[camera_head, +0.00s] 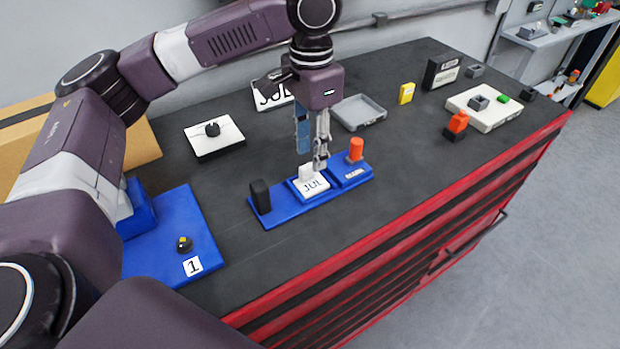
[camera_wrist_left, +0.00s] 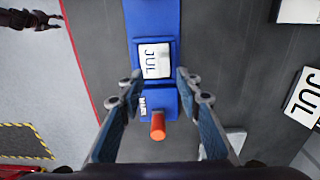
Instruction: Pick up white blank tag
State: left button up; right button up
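A white tag (camera_head: 312,186) printed "JUL" sits in the middle of a blue holder (camera_head: 269,216); the tag also shows in the left wrist view (camera_wrist_left: 153,60). A small white raised piece (camera_head: 306,171) stands at its back edge. I cannot make out a clearly blank tag there. My left gripper (camera_head: 313,160) points down just above and behind the holder. My right gripper is not in view.
An orange peg (camera_head: 356,149) and a black block (camera_head: 260,196) stand on the holder's ends. A grey tray (camera_head: 359,112), a white plate with a black knob (camera_head: 214,137) and a blue board (camera_head: 170,262) are nearby. The bench's front right is clear.

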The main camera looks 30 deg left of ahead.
aim_at(307, 166)
pick_arm(q)
jog(key=f, duration=0.2)
jog(key=a+f+p, duration=0.1)
jog(key=f, duration=0.1)
jog(key=shift+s+f, duration=0.1)
jog(key=shift+f, duration=0.55)
jog(key=shift+d, duration=0.1)
jog(key=shift+c, duration=0.3)
grip_shut()
